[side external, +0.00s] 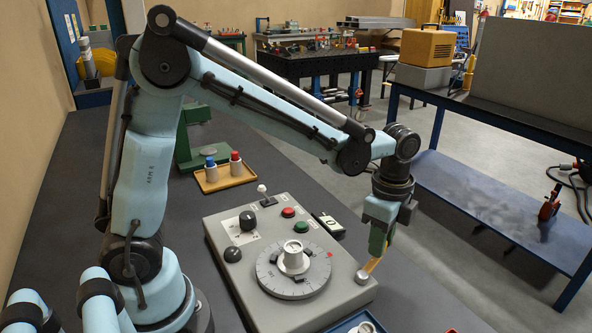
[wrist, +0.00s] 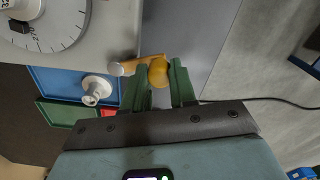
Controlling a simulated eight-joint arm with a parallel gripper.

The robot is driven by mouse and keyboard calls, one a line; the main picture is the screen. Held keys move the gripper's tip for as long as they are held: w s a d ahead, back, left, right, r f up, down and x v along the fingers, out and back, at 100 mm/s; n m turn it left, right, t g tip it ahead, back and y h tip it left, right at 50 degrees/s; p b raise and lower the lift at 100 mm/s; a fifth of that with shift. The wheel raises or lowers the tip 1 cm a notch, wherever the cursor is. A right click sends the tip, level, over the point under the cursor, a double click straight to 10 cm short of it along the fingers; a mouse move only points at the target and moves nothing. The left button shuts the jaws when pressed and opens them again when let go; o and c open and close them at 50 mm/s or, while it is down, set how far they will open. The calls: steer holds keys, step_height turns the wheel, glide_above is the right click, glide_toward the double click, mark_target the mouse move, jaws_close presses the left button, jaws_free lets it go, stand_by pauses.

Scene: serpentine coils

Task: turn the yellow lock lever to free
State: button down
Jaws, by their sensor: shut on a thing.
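The yellow lock lever (side external: 371,265) is at the front right corner of the grey control box (side external: 335,313), with a round metal pivot (side external: 362,277) at its base. In the side view it slants up and right from the pivot to my gripper (side external: 380,243). In the wrist view the lever's round yellow knob (wrist: 158,72) sits between the green fingertips of my gripper (wrist: 161,84), which is shut on it. The lever arm runs left from the knob to the pivot (wrist: 117,68). In the side view the fingers partly hide the knob.
The box top carries a large grey dial (side external: 293,285), black knobs, a red button (side external: 288,212), a green button (side external: 301,227) and a small white-tipped lever (side external: 262,189). A blue tray (wrist: 60,88) with a white part lies beside the box. Open floor is to the right.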

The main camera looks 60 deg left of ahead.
steer(key=shift+d, duration=0.1)
steer(key=c, duration=0.9)
jaws_free()
step_height(320, 180, up, 12)
steer(key=s+a+f+n+t, duration=0.6)
steer(key=s+n, duration=0.4)
steer(key=n, duration=0.4)
steer(key=shift+s+a+t, duration=0.15)
steer(key=shift+a+t, duration=0.45)
steer(key=shift+a, duration=0.4)
